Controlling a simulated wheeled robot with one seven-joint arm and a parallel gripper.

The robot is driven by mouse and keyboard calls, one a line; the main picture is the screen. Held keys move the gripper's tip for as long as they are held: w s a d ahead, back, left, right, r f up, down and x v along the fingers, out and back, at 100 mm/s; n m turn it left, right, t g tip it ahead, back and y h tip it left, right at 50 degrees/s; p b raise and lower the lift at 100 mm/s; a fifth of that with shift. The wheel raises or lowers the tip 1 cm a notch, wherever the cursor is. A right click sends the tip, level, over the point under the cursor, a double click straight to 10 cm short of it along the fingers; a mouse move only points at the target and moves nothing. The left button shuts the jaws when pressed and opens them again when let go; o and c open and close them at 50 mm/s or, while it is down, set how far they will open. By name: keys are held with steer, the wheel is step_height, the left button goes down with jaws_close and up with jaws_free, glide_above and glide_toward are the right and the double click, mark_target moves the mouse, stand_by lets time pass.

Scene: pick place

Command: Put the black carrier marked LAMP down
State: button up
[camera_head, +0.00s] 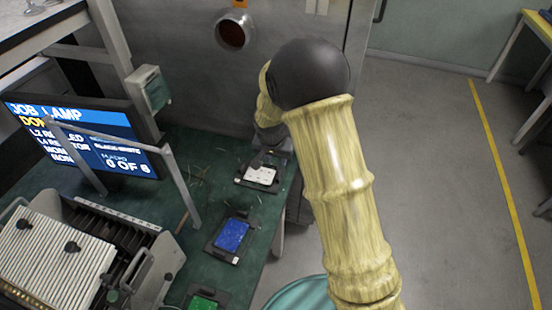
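Several black carriers lie in a row on the green bench top. The far one (258,184) holds a white board, the middle one (233,257) a blue board, and the near one (203,300), cut off by the frame edge, a green board. No LAMP marking can be read on any of them, so I cannot tell which is the LAMP carrier. My gripper (262,158) is at the back edge of the far carrier, mostly hidden by my arm. Whether its fingers are open or hold that carrier cannot be made out.
A screen (85,141) reading "JOB LAMP" stands on the left behind a metal frame (177,180). A ribbed machine (50,255) fills the near left. A grey panel with a round port (232,33) rises behind the bench. Open floor (440,170) lies to the right.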

stand_by(0.3)
steer(key=s+d+r+n, duration=0.1)
steer(key=s+d+r, duration=0.2)
steer(key=s, duration=0.4)
steer(key=s+d+r+n, duration=0.1)
steer(key=s+d+r, duration=0.2)
steer(key=s+d, duration=0.2)
steer(key=s+d+r+n+y, duration=0.1)
steer(key=s+d+r+n, duration=0.1)
steer(key=s, duration=0.7)
steer(key=shift+s+d+r, duration=0.15)
steer(key=shift+d+r, duration=0.6)
steer(key=shift+d, duration=0.4)
